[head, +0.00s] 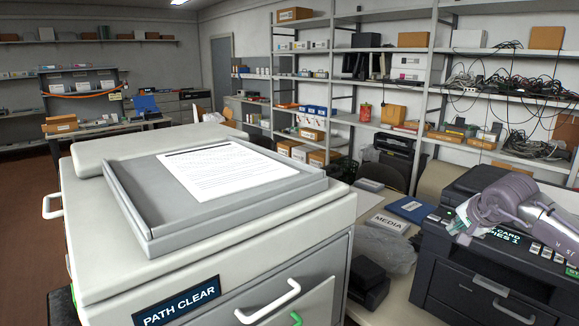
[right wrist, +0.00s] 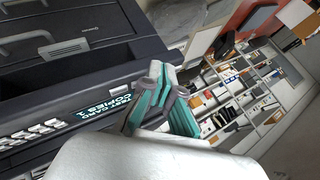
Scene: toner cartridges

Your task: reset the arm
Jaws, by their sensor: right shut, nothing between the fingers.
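My right arm comes in from the right edge of the head view. My right gripper (head: 457,226) is above the front of the dark printer (head: 470,270). In the right wrist view the right gripper (right wrist: 166,84) has its grey and teal fingers closed together, with nothing between them. The printer's lit display (right wrist: 100,108) shows beside the fingers there. My left gripper is in neither view.
A large pale copier (head: 230,260) with a "PATH CLEAR" panel fills the front left, a printed sheet (head: 225,170) on its top tray. A "MEDIA" pack (head: 388,224) and a clear bag (head: 385,248) lie between the machines. Loaded shelves (head: 380,50) stand behind.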

